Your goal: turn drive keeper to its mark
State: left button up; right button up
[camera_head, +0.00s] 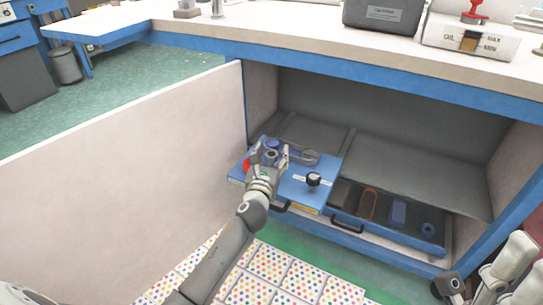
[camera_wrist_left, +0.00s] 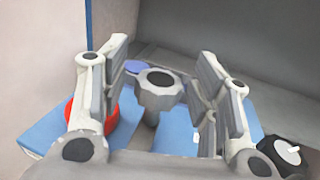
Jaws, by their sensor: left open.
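A blue plate (camera_head: 298,191) sits pulled out at the front of the open cabinet. My left gripper (camera_head: 270,154) is over its left part, open. In the left wrist view a grey lobed knob (camera_wrist_left: 157,92) on a post stands between the two open fingers (camera_wrist_left: 158,100), with room on both sides. A black round knob (camera_head: 314,179) with a white mark sits to the right on the plate; it also shows in the left wrist view (camera_wrist_left: 288,156). A red part (camera_wrist_left: 108,116) is partly hidden behind the left finger. No part is clearly readable as the drive keeper or its mark.
A tray (camera_head: 437,246) with several small parts lies right of the plate. The white cabinet door (camera_head: 120,170) stands open at left. The worktop (camera_head: 270,45) overhangs above. Parts of my right arm are at the lower right.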

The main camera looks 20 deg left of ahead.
pick_arm(q)
grip_shut()
dwell(0.3)
